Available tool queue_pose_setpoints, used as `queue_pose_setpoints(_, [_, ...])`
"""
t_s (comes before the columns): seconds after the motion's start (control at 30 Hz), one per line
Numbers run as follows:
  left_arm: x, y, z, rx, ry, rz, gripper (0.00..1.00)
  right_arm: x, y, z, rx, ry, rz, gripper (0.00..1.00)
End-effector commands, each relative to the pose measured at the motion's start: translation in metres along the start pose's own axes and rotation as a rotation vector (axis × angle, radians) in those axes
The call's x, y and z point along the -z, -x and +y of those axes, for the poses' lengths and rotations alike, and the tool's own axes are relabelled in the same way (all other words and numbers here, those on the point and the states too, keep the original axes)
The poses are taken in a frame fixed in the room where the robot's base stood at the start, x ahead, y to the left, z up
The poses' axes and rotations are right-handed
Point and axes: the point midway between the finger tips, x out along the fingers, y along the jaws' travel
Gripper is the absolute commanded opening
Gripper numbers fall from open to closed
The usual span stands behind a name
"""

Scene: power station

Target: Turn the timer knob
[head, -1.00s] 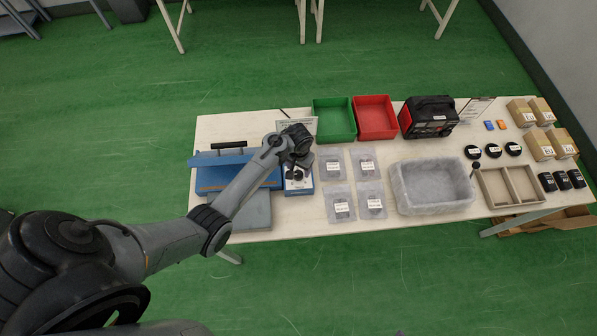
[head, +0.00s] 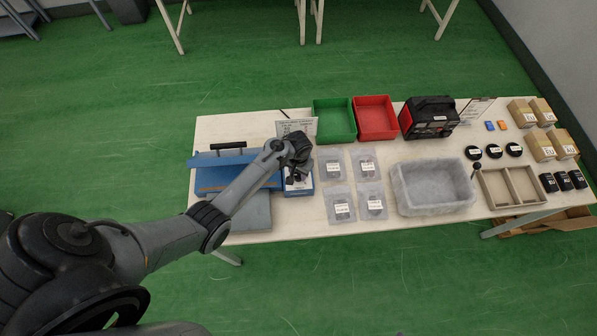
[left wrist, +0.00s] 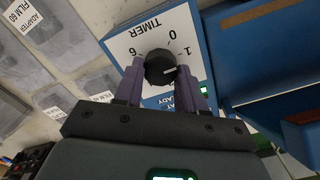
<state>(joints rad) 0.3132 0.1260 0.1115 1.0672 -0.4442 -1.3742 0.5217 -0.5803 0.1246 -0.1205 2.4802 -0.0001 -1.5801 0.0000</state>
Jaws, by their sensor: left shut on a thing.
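The black timer knob (left wrist: 160,67) sits on a white dial panel (left wrist: 125,45) marked TIMER in the left wrist view. The numbers 6, 0 and 1 show around it, and its white pointer line points toward the right, near the 1 side. My left gripper (left wrist: 160,80) is shut on the knob, one finger on each side. In the head view my left gripper (head: 297,165) is over the small blue and white timer box (head: 299,188) and hides the knob. My right gripper is not in view.
A blue machine with a black handle (head: 228,146) stands directly left of the timer box. Bagged parts (head: 340,203) lie to its right. Green (head: 334,117) and red (head: 376,115) bins stand behind, and a grey tray (head: 432,206) is further right.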

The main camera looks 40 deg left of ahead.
Motion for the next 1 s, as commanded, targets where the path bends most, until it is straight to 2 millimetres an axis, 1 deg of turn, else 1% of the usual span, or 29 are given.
queue_pose_setpoints(0.03, [0.0, 0.0, 0.0, 0.0, 0.0, 0.0, 0.12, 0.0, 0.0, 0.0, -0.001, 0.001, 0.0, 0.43])
queue_pose_setpoints(0.07, [0.0, 0.0, 0.0, 0.0, 0.0, 0.0, 0.09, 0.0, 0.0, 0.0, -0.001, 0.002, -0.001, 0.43])
queue_pose_setpoints(0.27, [0.0, 0.001, -0.001, 0.001, -0.014, 0.0, 0.09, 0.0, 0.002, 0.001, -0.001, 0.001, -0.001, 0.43])
queue_pose_setpoints(0.47, [0.0, 0.003, -0.001, 0.001, -0.088, -0.002, 0.09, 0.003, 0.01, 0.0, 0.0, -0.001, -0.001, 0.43])
queue_pose_setpoints(0.8, [0.0, 0.003, 0.0, 0.001, -0.349, -0.002, 0.09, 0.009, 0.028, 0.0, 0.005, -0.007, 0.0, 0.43])
queue_pose_setpoints(1.0, [0.0, 0.002, 0.0, 0.001, -0.516, -0.002, 0.09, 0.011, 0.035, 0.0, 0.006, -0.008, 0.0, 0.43])
